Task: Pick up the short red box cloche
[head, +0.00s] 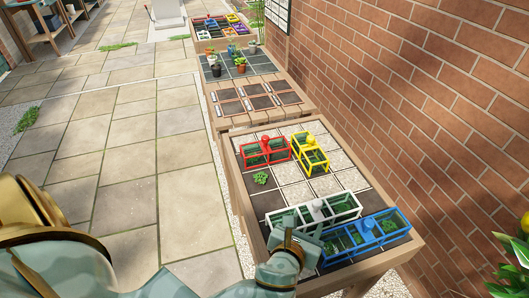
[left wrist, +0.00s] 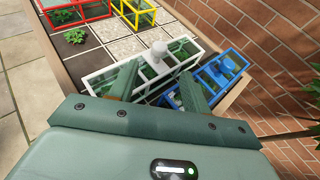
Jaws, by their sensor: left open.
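The short red box cloche (head: 265,151) stands at the far left of the near table, with green plants under its clear panes and a red knob on top. Part of it shows at the top left of the left wrist view (left wrist: 84,14). My left gripper (head: 297,240) is open at the table's near left, by the white box cloche (head: 338,207). In the left wrist view its two fingers (left wrist: 158,88) are spread over the white cloche's near side. I cannot tell whether they touch it. The red cloche is apart from the gripper, farther back. My right gripper is out of view.
A yellow box cloche (head: 312,155) stands right beside the red one. A blue box cloche (head: 364,237) lies along the near edge. A small loose plant (head: 261,178) sits on a left tile. A brick wall (head: 430,90) bounds the right; paving is open at left.

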